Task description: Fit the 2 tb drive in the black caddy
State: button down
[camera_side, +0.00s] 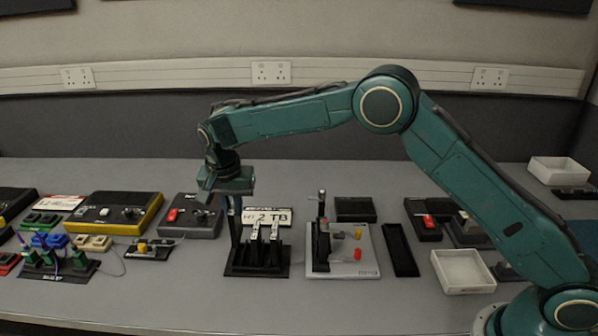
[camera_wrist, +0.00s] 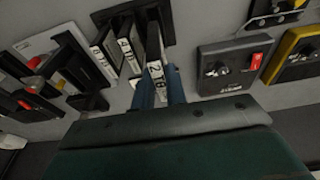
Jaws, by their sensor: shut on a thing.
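My gripper (camera_side: 234,212) points down over the left part of a black slotted rack (camera_side: 240,271). In the wrist view its blue-grey fingers (camera_wrist: 160,88) are shut on a dark drive (camera_wrist: 155,70) with a white label reading "2". The drive's far end reaches the rack (camera_wrist: 172,14); I cannot tell how deep it sits. Two other drives with white labels (camera_wrist: 127,50) stand beside it, and also show in the side view (camera_side: 274,240). A sign reading "2 TB" (camera_side: 272,216) is behind the rack. I cannot tell for sure which black holder is the caddy.
Right of the rack, a pale plate (camera_side: 347,262) bears an upright black fixture (camera_side: 320,245) and red and yellow knobs. A long black tray (camera_side: 400,250) and a white open box (camera_side: 463,272) lie further right. Grey (camera_side: 190,222) and yellow-edged (camera_side: 113,213) control boxes stand left. The front table is clear.

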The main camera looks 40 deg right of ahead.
jog(key=shift+r, duration=1.1)
jog(key=shift+r, duration=0.15)
jog(key=shift+r, duration=3.7)
jog(key=s+d+r, duration=0.1)
jog(key=s+d, duration=0.2)
jog(key=d, duration=0.4)
jog(key=s+d, duration=0.3)
jog(key=d, duration=0.4)
jog(key=s+d+f, duration=0.3)
jog(key=s+f, duration=0.2)
jog(key=shift+s+d+f, duration=0.15)
jog(key=shift+d+f, duration=0.2)
jog(key=shift+f, duration=0.05)
jog(key=shift+f, duration=0.15)
jog(key=shift+f, duration=2.05)
